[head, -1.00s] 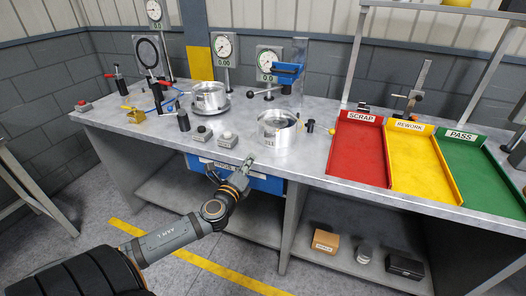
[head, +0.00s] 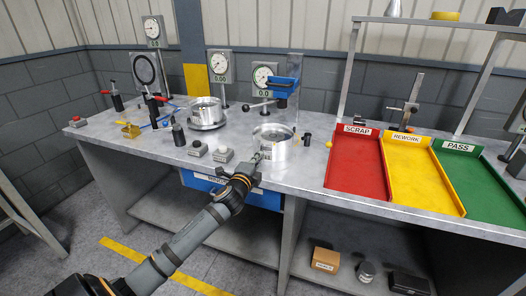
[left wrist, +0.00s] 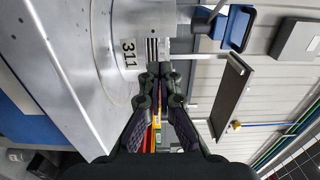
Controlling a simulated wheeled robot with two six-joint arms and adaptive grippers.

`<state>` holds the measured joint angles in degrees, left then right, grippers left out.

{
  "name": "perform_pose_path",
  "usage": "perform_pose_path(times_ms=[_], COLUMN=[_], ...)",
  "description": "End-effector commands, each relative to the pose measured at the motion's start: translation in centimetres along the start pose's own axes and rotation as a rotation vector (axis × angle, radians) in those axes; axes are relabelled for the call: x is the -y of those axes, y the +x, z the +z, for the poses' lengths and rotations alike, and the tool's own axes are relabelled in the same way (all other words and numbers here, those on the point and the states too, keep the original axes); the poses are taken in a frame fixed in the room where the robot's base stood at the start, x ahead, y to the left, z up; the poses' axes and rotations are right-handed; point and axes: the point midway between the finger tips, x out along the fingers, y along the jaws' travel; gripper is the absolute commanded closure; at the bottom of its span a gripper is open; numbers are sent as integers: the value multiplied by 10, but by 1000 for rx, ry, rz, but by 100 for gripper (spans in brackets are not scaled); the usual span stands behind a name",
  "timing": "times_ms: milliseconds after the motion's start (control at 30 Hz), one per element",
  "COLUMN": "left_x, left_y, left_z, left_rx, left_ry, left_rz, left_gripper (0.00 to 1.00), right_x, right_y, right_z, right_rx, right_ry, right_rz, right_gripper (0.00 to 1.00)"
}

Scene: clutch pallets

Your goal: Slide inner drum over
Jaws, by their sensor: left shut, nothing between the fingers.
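A silver drum (head: 275,154) stands upright on the grey bench near its front edge. In the left wrist view the drum (left wrist: 143,20) carries a white label reading 311. My left gripper (head: 260,154) is shut and empty, with its fingertips at the drum's front left side. In the left wrist view the closed fingertips (left wrist: 160,70) are right by the drum's wall, close to the label. I cannot tell whether they touch it. A second silver drum (head: 205,109) sits on a round base farther back left. My right gripper is not in view.
Red (head: 356,187), yellow (head: 414,190) and green (head: 472,184) trays lie to the right. A small black part (head: 307,138) stands beside the drum.

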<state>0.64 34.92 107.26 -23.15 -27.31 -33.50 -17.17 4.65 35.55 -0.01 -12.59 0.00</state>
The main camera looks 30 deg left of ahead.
Motion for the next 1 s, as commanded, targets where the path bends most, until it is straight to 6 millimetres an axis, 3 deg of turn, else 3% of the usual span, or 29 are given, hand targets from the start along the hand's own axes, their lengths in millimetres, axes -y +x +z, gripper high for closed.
perform_pose_path(times_ms=[100, 233, 767, 1000], left_x=[3, 2, 1, 4], left_y=[22, 37, 48, 84], left_z=[0, 0, 0, 0], left_rx=[1, 0, 0, 1], left_ry=[-4, -1, 1, -1], left_rz=[-1, -1, 0, -1], left_gripper=[100, 100, 100, 100], right_x=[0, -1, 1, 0], right_y=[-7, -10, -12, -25], right_z=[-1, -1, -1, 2], right_rx=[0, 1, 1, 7], right_ry=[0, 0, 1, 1], right_rz=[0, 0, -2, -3], right_gripper=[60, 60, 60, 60])
